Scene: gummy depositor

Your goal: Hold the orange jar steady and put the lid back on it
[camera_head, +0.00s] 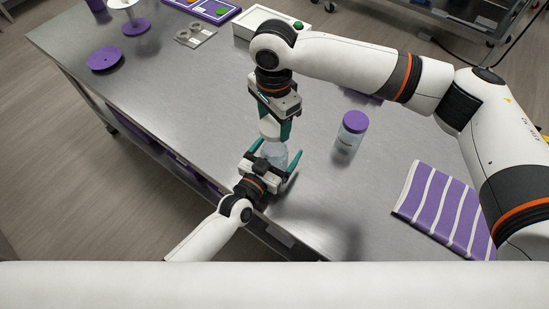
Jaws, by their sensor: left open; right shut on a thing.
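A clear, pale jar (275,152) stands near the table's front edge; I see no orange on it. My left gripper (276,158) is open, with its green fingers on either side of the jar, apart from its wall as far as I can tell. My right gripper (277,130) points down from above and is shut on a white lid (268,129). The lid is tilted and just above the jar's mouth; whether it touches the rim is hidden.
A second jar with a purple lid (353,123) stands close on the right. A purple striped cloth (444,208) lies at the right. A purple disc (104,59), a purple-footed stand (135,26), a grey holder (195,35) and a white tray (243,26) are farther back. The table's left middle (170,95) is clear.

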